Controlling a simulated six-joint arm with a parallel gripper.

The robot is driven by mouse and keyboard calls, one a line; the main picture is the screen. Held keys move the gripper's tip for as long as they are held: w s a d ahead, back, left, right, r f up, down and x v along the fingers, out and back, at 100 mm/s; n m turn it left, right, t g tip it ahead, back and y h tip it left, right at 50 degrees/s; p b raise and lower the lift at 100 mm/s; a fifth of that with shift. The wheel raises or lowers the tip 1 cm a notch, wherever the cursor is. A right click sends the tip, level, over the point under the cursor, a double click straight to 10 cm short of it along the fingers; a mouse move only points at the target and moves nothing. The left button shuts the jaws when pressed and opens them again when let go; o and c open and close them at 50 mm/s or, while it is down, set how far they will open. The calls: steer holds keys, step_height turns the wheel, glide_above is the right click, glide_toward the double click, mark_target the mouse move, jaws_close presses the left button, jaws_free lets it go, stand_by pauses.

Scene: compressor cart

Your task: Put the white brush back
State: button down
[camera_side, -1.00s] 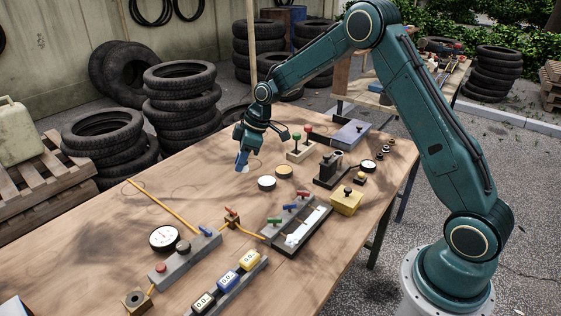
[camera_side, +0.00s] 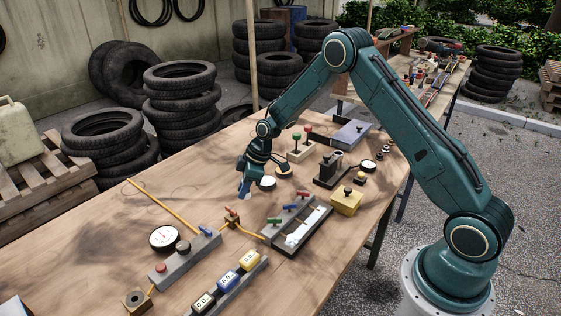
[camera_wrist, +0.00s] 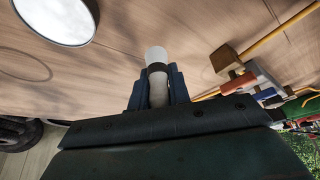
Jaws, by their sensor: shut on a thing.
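My gripper (camera_side: 246,188) hangs over the near-middle of the wooden table in the side view, fingers pointing down. In the wrist view my gripper (camera_wrist: 158,86) is shut on a pale, rounded stick-like piece with a dark band, which appears to be the white brush (camera_wrist: 156,54). Its white end sticks out past the fingertips. In the side view the brush is mostly hidden by the fingers. A grey tray (camera_side: 272,237) with red, blue and green handles lies to the right, with a small white piece (camera_side: 291,240) at its near end.
A white-topped disc (camera_side: 267,182) and a tan disc (camera_side: 283,170) sit close right of my gripper. A yellow box (camera_side: 346,201), a dark stand (camera_side: 330,172) and a grey switch block (camera_side: 186,258) are also around.

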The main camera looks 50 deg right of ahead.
steer(key=shift+f, duration=0.75)
steer(key=shift+f, duration=0.1)
steer(key=c, duration=1.3)
jaws_free()
steer(key=shift+v, duration=6.1)
